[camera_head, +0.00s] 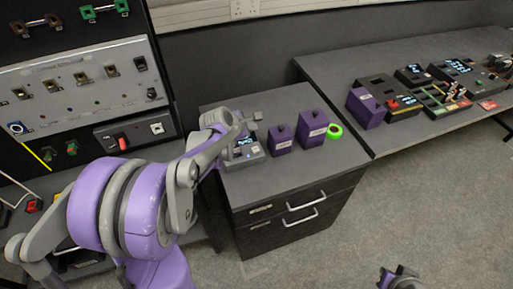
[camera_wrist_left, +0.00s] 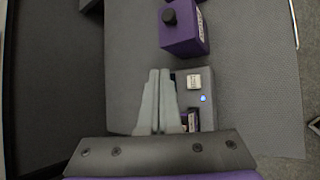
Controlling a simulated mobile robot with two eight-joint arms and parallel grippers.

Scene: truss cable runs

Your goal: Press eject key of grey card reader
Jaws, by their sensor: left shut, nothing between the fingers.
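The grey card reader (camera_head: 246,163) sits at the near left of the dark cabinet top, with a lit display and a small blue light. In the left wrist view the reader (camera_wrist_left: 209,113) shows a pale square key (camera_wrist_left: 194,81) above the blue light. I cannot read any marking on that key. My left gripper (camera_head: 246,122) is at the reader, its fingers together and empty. In the left wrist view the left gripper (camera_wrist_left: 160,73) covers the reader's left side, and I cannot tell whether it touches. My right gripper (camera_head: 398,277) shows only partly at the bottom edge.
Two purple boxes with dark knobs (camera_head: 280,139) (camera_head: 313,128) and a green ring (camera_head: 334,131) stand right of the reader. A side table (camera_head: 345,70) holds a third purple box and several devices. A switch panel (camera_head: 80,85) rises at left. The floor at right is clear.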

